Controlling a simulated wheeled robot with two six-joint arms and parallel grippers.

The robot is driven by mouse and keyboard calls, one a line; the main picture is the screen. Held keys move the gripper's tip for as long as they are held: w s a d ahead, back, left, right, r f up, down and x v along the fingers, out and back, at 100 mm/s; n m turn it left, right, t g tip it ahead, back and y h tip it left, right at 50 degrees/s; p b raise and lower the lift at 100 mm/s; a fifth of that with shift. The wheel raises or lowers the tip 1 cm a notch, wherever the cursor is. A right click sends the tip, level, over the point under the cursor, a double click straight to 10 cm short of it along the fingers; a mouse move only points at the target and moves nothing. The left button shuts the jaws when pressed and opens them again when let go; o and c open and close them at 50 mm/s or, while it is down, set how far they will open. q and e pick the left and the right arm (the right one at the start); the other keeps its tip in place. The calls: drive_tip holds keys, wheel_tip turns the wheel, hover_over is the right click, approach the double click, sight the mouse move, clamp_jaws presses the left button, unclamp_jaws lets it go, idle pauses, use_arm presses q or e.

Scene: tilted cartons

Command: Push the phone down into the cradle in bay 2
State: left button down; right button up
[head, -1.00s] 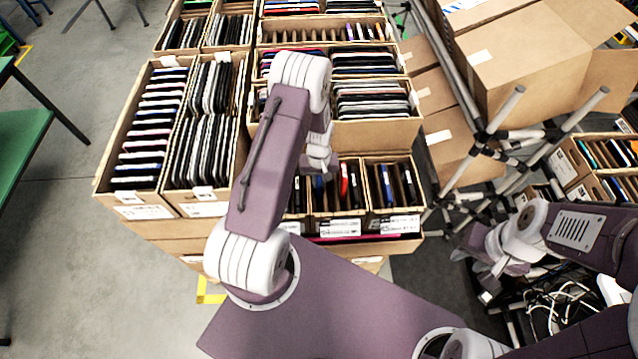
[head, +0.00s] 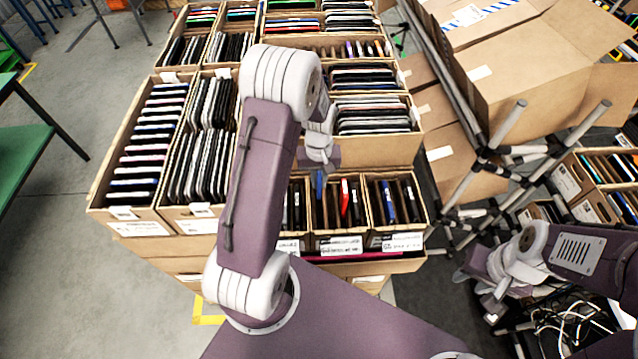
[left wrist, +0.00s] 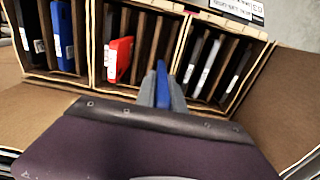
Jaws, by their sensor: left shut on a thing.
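My left gripper (head: 321,166) hangs over the front row of small bays. In the left wrist view it is shut on a blue phone (left wrist: 162,82), held on edge between its grey fingers. The phone (head: 319,184) also shows below the gripper in the head view, at the left part of the middle bay (head: 340,246). Its lower end is hidden, so I cannot tell whether it is seated in a slot. A red phone (left wrist: 119,58) stands in the same bay; it also shows in the head view (head: 345,198). My right gripper (head: 482,272) is at the right, its fingers unclear.
The bay at the right (head: 398,242) holds dark phones and a blue one. Cartons of upright devices (head: 143,228) stand behind and left. A pipe frame (head: 500,165) and an open carton (head: 530,70) stand at the right.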

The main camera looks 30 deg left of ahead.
drive_tip(key=shift+r+p, duration=0.7)
idle(0.4)
wheel_tip(320, 180, up, 3)
drive_tip(key=p, duration=0.2)
drive_tip(key=shift+f+p, duration=0.15)
drive_tip(key=shift+p, duration=0.15)
